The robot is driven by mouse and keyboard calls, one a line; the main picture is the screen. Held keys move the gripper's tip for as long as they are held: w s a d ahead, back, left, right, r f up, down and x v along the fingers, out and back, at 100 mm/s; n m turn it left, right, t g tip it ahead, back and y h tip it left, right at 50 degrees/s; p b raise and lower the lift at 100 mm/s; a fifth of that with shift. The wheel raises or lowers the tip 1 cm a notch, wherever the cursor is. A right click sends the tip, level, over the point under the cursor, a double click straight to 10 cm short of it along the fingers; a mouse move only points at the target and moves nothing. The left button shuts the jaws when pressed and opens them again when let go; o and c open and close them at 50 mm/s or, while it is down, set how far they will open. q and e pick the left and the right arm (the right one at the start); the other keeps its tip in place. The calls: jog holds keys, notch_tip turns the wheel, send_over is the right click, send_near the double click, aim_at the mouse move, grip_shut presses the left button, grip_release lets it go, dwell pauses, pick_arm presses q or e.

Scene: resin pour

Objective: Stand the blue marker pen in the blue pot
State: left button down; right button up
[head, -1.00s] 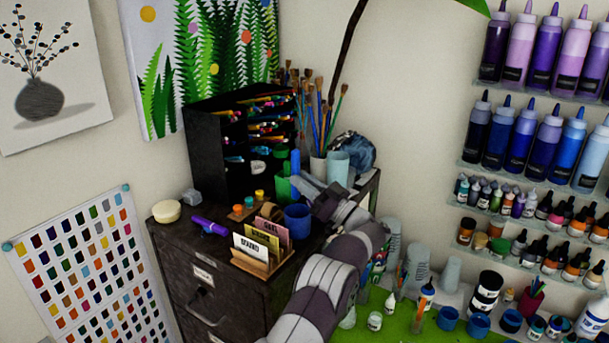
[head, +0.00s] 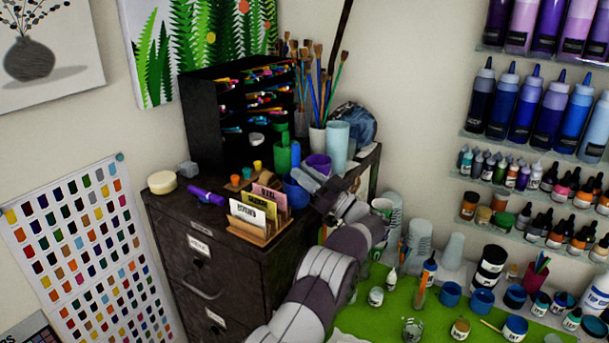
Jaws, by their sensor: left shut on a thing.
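The blue marker pen (head: 295,154) is upright above the cabinet top, beside the green pot in the picture. My left gripper (head: 304,178) is shut on it; the fingers reach in from the right and hide part of it. The blue pot (head: 295,193) stands on the cabinet top behind the card holder, directly below the pen. The gripper covers part of the pot's rim, so I cannot tell whether the pen's lower end is inside it. My right gripper is not in view.
A green pot (head: 283,160) and a purple pot (head: 320,163) stand close to the blue pot. A card holder (head: 262,232) is in front. A purple marker (head: 207,196) lies at the left. A black pen rack (head: 205,125) and a pale blue cup (head: 337,148) stand behind.

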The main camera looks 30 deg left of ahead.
pick_arm(q)
jog(key=c, duration=1)
grip_release()
jog(key=shift+f, duration=0.25)
jog(key=b+v, duration=0.7)
jog(key=v, duration=0.5)
jog(key=shift+d, duration=0.25)
jog(key=shift+d+r, duration=0.1)
jog(key=shift+d, duration=0.05)
